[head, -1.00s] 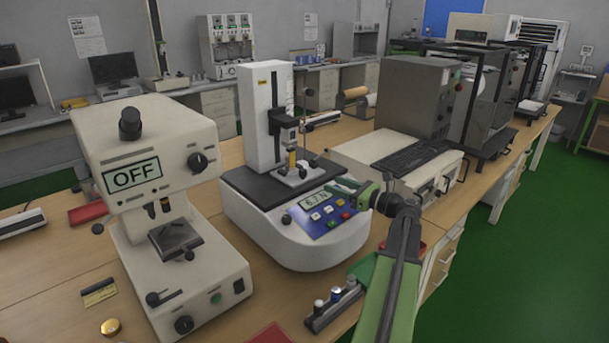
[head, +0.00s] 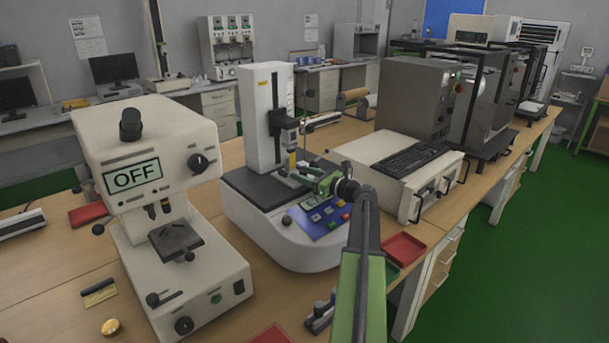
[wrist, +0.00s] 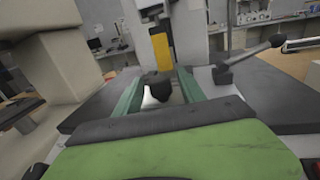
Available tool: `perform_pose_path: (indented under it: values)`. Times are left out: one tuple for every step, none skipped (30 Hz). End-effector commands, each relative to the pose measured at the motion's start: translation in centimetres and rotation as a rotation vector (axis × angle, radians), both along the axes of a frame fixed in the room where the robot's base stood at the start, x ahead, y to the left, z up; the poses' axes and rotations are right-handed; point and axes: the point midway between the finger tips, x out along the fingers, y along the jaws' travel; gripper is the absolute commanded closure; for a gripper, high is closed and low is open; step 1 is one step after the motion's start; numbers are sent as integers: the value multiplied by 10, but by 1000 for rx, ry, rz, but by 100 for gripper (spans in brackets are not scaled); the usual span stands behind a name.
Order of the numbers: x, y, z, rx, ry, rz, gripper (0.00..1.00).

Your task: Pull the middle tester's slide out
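The middle tester (head: 265,110) is white with a tall column, a dark bed and a blue button panel (head: 318,222). My gripper (head: 287,178) reaches in low over its bed, in front of the column, and hides part of the small stage. In the wrist view, my gripper (wrist: 158,90) has its two green fingers apart. A black knob (wrist: 155,86) shows between them, with a bright metal piece around it. I cannot tell whether the fingers touch the knob, or which part is the slide. A yellow piece (wrist: 161,52) stands upright just behind the knob.
A white tester reading OFF (head: 137,178) stands to the left. A white unit with a keyboard (head: 398,165) stands to the right. A red tray (head: 404,249) lies near the table edge.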

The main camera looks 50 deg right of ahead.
Motion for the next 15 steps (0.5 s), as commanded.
perform_pose_path:
  values:
    - [0,0,0,0,0,0,61]
    - [0,0,0,0,0,0,64]
    - [0,0,0,0,0,0,70]
    - [0,0,0,0,0,0,74]
    - [0,0,0,0,0,0,78]
    - [0,0,0,0,0,0,83]
    - [-1,0,0,0,0,0,87]
    - [-1,0,0,0,0,0,91]
    - [-1,0,0,0,0,0,96]
    - [-1,0,0,0,0,0,100]
    - [-1,0,0,0,0,0,100]
    - [-1,-1,0,0,0,0,100]
    - [-1,-1,0,0,0,0,100]
    - [-1,-1,0,0,0,0,100]
    - [-1,-1,0,0,0,0,100]
